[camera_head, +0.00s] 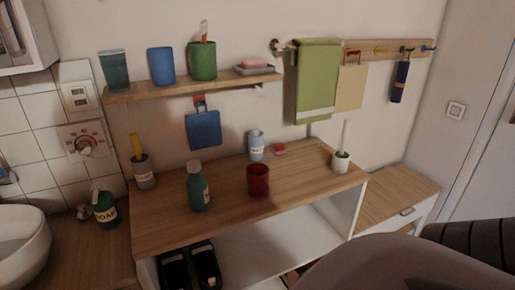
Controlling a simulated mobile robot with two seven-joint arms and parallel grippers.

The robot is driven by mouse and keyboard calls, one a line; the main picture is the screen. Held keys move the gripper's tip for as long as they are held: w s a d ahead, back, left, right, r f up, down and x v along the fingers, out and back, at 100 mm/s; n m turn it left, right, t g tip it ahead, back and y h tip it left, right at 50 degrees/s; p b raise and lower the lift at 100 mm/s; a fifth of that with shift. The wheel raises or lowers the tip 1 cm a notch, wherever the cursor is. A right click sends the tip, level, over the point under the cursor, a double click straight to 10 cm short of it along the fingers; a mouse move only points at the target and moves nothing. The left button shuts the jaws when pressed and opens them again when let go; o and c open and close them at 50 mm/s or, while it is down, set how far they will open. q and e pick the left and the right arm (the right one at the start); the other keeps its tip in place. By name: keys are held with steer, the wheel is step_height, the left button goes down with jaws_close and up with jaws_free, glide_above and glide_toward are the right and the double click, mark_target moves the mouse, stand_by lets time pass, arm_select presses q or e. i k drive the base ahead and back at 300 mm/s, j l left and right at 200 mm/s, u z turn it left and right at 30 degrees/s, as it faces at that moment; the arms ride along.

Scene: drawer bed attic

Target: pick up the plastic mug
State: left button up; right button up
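Several cups are in view, and I cannot tell by sight which one is the plastic mug. A dark red cup (258,180) stands upright on the wooden top of the cabinet. A blue cup (161,66) and a green cup (202,61) with something sticking out of it stand on the wall shelf. A dark teal tumbler (114,70) stands at the shelf's left end. No handle is clear on any of them. Neither gripper shows.
The cabinet top (235,217) holds a green bottle (197,187) left of the red cup, a pale blue container (256,146) behind it, and a white brush holder (341,162) at right. The wall shelf (190,90) overhangs the back. A soap bottle (105,208) stands by the sink.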

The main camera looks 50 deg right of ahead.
mark_target(258, 174)
steer(key=z, duration=1.55)
steer(key=i+l+u, duration=0.2)
steer(key=l, duration=0.35)
steer(key=i+l+u, duration=0.2)
steer(key=l, duration=0.35)
steer(key=l+u, duration=0.25)
steer(key=l, duration=0.3)
